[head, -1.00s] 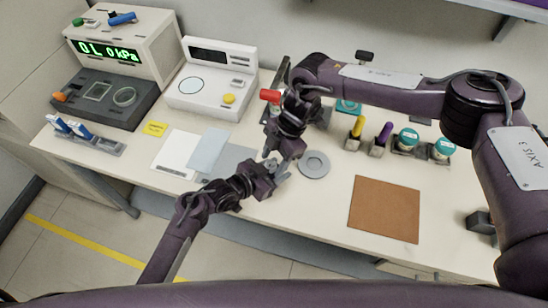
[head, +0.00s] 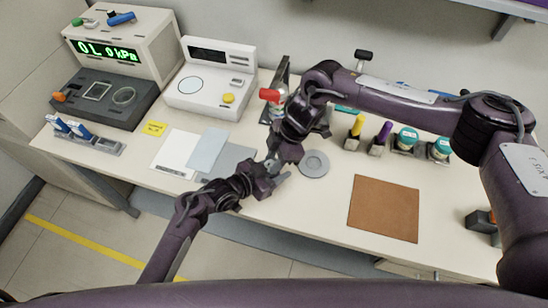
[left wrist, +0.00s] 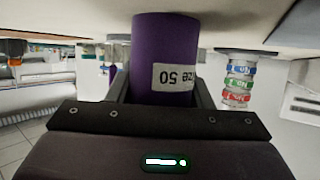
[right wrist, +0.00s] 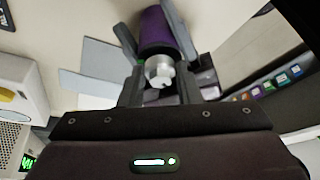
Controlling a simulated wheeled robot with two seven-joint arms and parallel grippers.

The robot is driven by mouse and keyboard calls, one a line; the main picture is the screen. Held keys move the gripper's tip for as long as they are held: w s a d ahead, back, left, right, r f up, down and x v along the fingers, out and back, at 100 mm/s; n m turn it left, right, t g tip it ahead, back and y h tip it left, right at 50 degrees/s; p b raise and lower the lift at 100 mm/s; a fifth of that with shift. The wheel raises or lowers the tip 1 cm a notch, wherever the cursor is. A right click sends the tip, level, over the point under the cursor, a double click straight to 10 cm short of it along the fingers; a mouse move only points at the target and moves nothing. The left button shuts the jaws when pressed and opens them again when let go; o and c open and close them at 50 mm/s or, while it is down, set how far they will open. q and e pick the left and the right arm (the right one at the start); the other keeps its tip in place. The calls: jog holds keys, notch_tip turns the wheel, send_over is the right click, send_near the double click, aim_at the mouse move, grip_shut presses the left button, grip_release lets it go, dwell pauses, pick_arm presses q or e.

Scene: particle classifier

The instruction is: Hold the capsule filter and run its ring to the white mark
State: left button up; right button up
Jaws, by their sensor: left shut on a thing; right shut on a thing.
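The purple capsule filter (left wrist: 165,55) is a cylinder with a white label reading 50, upside down in the left wrist view. My left gripper (left wrist: 160,95) is shut on it, with a finger on each side. The right wrist view shows the filter's purple body (right wrist: 152,28) and a pale, knob-like end piece (right wrist: 160,70). My right gripper (right wrist: 165,82) is shut on that end. In the head view my right gripper (head: 274,164) and left gripper (head: 266,180) meet above the bench's front edge and hide most of the filter. I cannot make out the white mark.
A grey disc (head: 314,163) lies just right of the grippers. A brown mat (head: 384,209) lies farther right. A white card (head: 174,154) and a white instrument (head: 212,82) are at left. Yellow (head: 356,127) and purple (head: 384,134) items stand behind the disc.

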jog(key=shift+a, duration=0.1)
jog(key=o, duration=1)
jog(key=shift+r, duration=0.1)
jog(key=v, duration=1.2)
jog(key=shift+c, duration=0.4)
